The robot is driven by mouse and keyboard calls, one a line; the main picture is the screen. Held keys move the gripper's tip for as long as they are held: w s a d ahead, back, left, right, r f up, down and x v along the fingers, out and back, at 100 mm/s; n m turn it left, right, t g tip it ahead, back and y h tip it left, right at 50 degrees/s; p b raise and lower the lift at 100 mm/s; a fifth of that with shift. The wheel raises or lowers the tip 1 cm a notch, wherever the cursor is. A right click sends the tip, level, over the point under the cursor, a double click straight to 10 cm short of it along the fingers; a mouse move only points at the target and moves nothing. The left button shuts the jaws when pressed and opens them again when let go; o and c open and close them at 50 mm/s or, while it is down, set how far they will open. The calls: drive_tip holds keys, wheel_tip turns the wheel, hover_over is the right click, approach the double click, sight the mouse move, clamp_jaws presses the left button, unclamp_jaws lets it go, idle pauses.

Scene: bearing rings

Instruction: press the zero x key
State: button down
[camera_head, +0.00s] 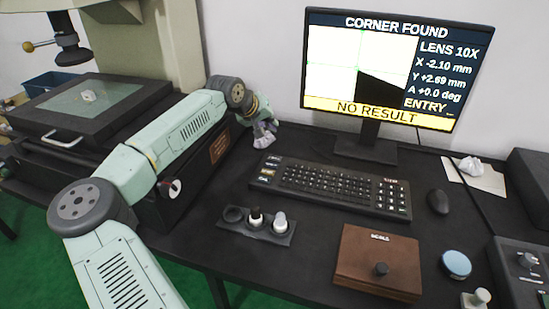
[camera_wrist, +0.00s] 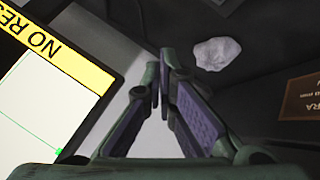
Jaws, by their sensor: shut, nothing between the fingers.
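The black keyboard (camera_head: 330,186) lies on the dark bench below the monitor. It has a main block of keys, a few separate keys at its left end and a keypad at its right end. The key labels are too small to read, so I cannot tell which is the zero x key. The monitor (camera_head: 390,70) reads CORNER FOUND, X -2.10 mm, Y +2.69 mm, NO RESULT. My gripper (camera_head: 265,128) is above the bench, left of the monitor and behind the keyboard's left end. In the wrist view its fingers (camera_wrist: 163,62) are shut and empty, and no key shows.
A crumpled pale wad (camera_wrist: 217,54) lies near my gripper. A mouse (camera_head: 438,201) is right of the keyboard. A tray of knobs (camera_head: 257,226), a brown box (camera_head: 378,262) and a blue round lid (camera_head: 456,264) stand in front. The measuring stage (camera_head: 90,105) is at left.

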sight(272, 158)
drive_tip(key=shift+f, duration=0.1)
wheel_tip(272, 158, down, 9)
drive_tip(key=b, duration=0.5)
drive_tip(key=shift+r, duration=0.2)
idle(1.2)
drive_tip(key=shift+f+b, duration=0.4)
drive_tip(key=shift+b, duration=0.05)
drive_tip(key=shift+s+d+f+b, duration=0.1)
drive_tip(key=shift+s+f+b, duration=0.05)
drive_tip(key=shift+f+b, duration=0.5)
idle(1.0)
drive_tip(key=shift+r, duration=0.1)
drive_tip(key=shift+w+r, duration=0.2)
drive_tip(key=shift+r, duration=0.3)
drive_tip(key=shift+r+p, duration=0.15)
drive_tip(key=shift+p, duration=0.15)
